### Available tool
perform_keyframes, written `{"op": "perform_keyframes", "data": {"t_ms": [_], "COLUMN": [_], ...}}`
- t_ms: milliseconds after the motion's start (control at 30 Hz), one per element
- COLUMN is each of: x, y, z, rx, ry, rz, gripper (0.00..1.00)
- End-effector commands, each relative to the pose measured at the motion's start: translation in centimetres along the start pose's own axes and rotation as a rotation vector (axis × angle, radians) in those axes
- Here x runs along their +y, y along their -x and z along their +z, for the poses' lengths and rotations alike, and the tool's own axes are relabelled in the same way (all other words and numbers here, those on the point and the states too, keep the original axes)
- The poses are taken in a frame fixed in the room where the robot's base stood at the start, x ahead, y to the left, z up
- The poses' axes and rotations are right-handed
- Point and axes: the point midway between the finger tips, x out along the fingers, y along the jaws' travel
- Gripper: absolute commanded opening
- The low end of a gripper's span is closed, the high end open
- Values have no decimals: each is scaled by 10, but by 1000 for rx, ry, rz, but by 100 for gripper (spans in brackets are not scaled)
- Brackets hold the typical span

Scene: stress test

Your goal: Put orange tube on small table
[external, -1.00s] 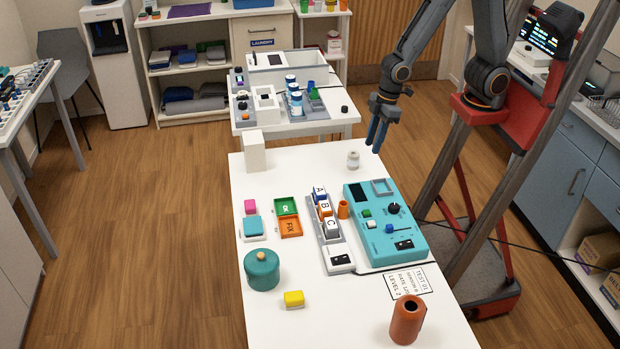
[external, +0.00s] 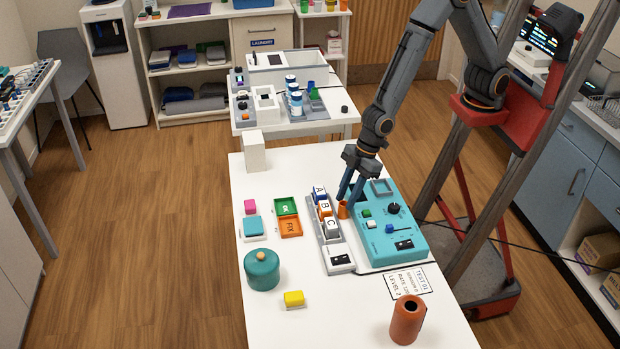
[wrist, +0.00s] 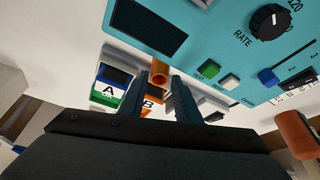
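A larger orange-brown cylinder (external: 406,320) stands at the near table's front. A smaller white table (external: 328,126) stands behind, holding devices and bottles.
A white block (external: 254,151) stands at the near table's back left.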

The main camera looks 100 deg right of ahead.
Motion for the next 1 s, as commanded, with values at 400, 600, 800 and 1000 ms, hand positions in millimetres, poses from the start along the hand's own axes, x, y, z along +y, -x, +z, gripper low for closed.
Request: {"op": "perform_keyframes", "data": {"t_ms": [400, 600, 800, 1000], "x": [1, 1, 1, 0], "y": [-30, -30, -29, -22], "z": [-1, -1, -1, -5], "rx": [0, 0, 0, 2], "ry": [0, 0, 0, 0], "rz": [0, 0, 0, 0], "gripper": [30, 13, 0, 0]}}
